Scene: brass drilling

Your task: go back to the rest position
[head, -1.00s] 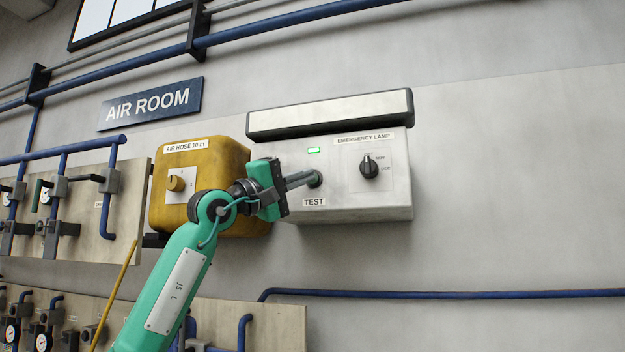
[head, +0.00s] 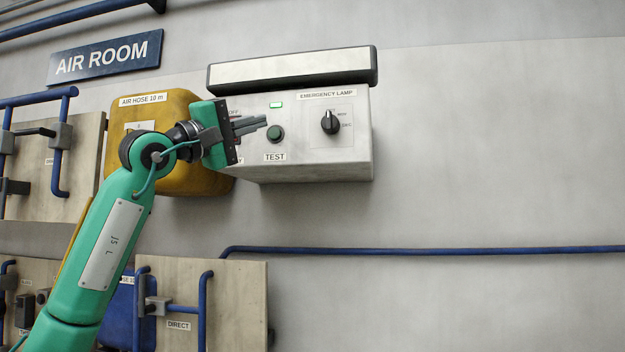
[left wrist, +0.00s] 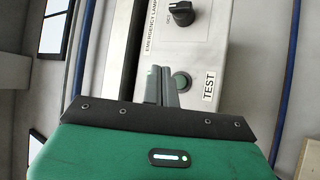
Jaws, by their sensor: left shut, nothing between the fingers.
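My left gripper (head: 262,124) is shut and empty in front of the left part of the white emergency lamp box (head: 330,160). Its fingertips are just left of the round green TEST button (head: 274,133) in the head view, apart from it. In the left wrist view the shut fingers (left wrist: 161,75) show beside the TEST button (left wrist: 180,82), with the black rotary knob (left wrist: 181,12) beyond. The green indicator on the box (head: 276,104) is lit. My right gripper is in neither view.
A yellow air hose box (head: 180,180) hangs behind my left gripper. Boards with blue pipes (head: 50,185) and valves are at the left and below. A blue pipe (head: 430,251) runs along the wall. The wall at the right is bare.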

